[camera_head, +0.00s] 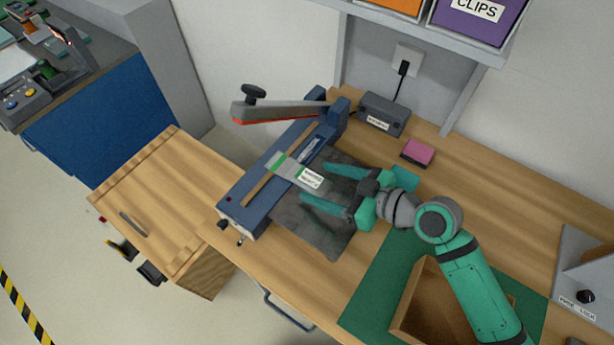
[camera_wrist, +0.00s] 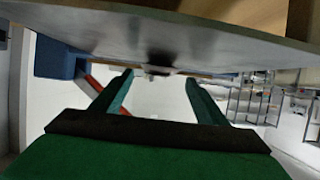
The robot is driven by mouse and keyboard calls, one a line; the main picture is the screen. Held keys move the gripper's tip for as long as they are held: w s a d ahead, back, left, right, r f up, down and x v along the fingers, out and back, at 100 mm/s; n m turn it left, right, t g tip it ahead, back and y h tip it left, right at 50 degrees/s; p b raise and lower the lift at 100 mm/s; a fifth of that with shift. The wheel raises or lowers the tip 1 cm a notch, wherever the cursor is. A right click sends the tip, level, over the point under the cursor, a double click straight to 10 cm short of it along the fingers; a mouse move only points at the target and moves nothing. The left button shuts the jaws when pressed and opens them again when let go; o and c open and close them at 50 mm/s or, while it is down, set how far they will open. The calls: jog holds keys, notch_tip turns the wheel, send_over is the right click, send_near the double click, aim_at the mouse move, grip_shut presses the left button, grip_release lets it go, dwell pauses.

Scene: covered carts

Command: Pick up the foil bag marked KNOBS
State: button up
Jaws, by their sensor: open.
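A silvery foil bag (camera_head: 292,171) with a green stripe and a white label lies across the blue sealer (camera_head: 238,202) in the head view. The print on its label is too small to read. The bag's label end reaches past the sealer's near side, over the grey mat. My gripper (camera_head: 316,183) is open, its two green fingers pointing at the bag, one on either side of the label end. The fingers look apart from the bag.
The sealer's red-edged lever arm (camera_head: 283,111) is raised above the bag. A dark grey mat (camera_head: 318,232) lies under my gripper. A wooden open box (camera_head: 411,297) stands on a green mat (camera_head: 366,311). A pink block (camera_head: 417,151) and a grey power box (camera_head: 382,113) sit behind.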

aim_at(312, 179)
jog(key=shift+x, duration=1.7)
jog(key=shift+w+d, duration=0.1)
jog(key=c, duration=1.2)
jog(key=shift+o, duration=0.2)
